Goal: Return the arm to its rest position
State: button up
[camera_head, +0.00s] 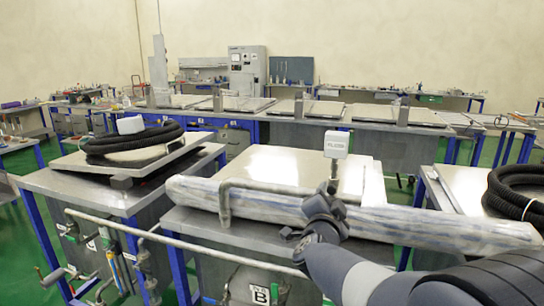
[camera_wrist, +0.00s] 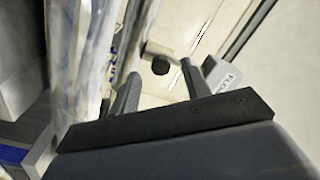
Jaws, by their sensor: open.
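My gripper (camera_head: 332,188) is at the end of my arm, which reaches in from the lower right in the head view. It is above the front of the middle bench, close to a grey pipe handle (camera_head: 270,188). In the wrist view my gripper (camera_wrist: 158,78) shows two dark fingers spread apart with nothing held between them. A dark round pipe end (camera_wrist: 160,65) shows beyond the gap, and I cannot tell whether a finger touches it. A white labelled box (camera_head: 336,143) stands just behind my gripper; it also shows in the wrist view (camera_wrist: 222,74).
A long plastic-wrapped roll (camera_head: 430,228) lies across the middle bench under my arm. A pale lid panel (camera_head: 275,165) is behind it. Black coiled hoses lie on the left (camera_head: 130,139) and right (camera_head: 515,190) benches. The air above the benches looks clear.

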jog(key=shift+x, duration=0.95)
jog(key=shift+f+m+b, duration=0.15)
jog(key=shift+m+b, duration=0.15)
jog(key=shift+m, duration=0.1)
jog(key=shift+s+m+b, duration=0.1)
jog(key=shift+m+b, duration=0.35)
jog(key=shift+m, duration=0.65)
jog(key=m+b, duration=0.1)
jog(key=m, duration=0.2)
jog(key=shift+a, duration=0.1)
jog(key=m+b, duration=0.1)
jog(key=m, duration=0.4)
jog(key=shift+h, duration=0.3)
jog(key=m, duration=0.6)
jog(key=shift+r+m+b, duration=0.25)
jog(key=shift+m+b, duration=0.05)
jog(key=shift+m, duration=0.1)
jog(key=m+p, duration=0.1)
jog(key=m, duration=0.4)
jog(key=shift+m+g, duration=0.3)
jog(key=shift+m, duration=0.1)
